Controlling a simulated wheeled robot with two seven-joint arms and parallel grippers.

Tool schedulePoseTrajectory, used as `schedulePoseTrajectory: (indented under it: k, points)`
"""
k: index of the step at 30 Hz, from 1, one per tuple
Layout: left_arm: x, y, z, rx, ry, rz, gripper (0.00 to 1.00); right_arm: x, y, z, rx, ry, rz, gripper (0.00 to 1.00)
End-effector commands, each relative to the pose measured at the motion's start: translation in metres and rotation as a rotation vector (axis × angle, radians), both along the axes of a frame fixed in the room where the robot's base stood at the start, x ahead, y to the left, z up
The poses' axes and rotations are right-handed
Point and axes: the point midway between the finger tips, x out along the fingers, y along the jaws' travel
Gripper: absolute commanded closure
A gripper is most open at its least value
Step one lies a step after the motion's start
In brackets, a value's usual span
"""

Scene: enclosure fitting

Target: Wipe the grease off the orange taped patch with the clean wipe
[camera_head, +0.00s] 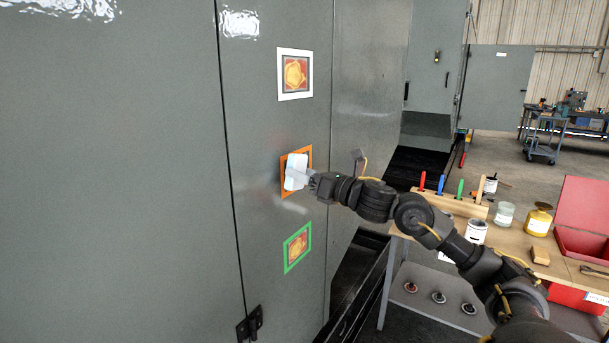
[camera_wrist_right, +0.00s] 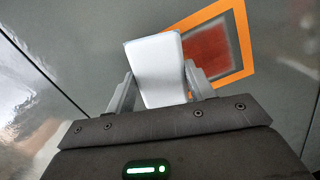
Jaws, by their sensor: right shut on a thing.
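The orange taped patch (camera_head: 308,153) is the middle of three framed patches on the grey cabinet door. It also shows in the right wrist view (camera_wrist_right: 248,65), with a dark red area (camera_wrist_right: 212,58) inside the tape. My right gripper (camera_head: 307,177) is shut on the white wipe (camera_head: 296,171), which looks like a flat pad. The wipe (camera_wrist_right: 155,68) covers part of the orange patch in both views. I cannot tell whether it touches the door. My left gripper is not in view.
A white-framed patch (camera_head: 295,98) is above and a green-taped patch (camera_head: 287,250) below. A door latch (camera_head: 250,324) is at the lower left. At right, a wooden bench (camera_head: 512,240) bears a tool rack (camera_head: 450,203), jars, a yellow can (camera_head: 538,220) and an open red box (camera_head: 585,205).

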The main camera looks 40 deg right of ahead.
Motion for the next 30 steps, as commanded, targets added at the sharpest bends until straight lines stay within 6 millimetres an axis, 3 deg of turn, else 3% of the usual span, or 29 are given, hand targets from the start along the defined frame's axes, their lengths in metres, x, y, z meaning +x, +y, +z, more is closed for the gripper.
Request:
schedulePoseTrajectory:
  k: [30]
  points:
    - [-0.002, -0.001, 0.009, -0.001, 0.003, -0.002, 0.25, 0.020, 0.006, 0.001, 0.001, 0.000, -0.001, 0.68]
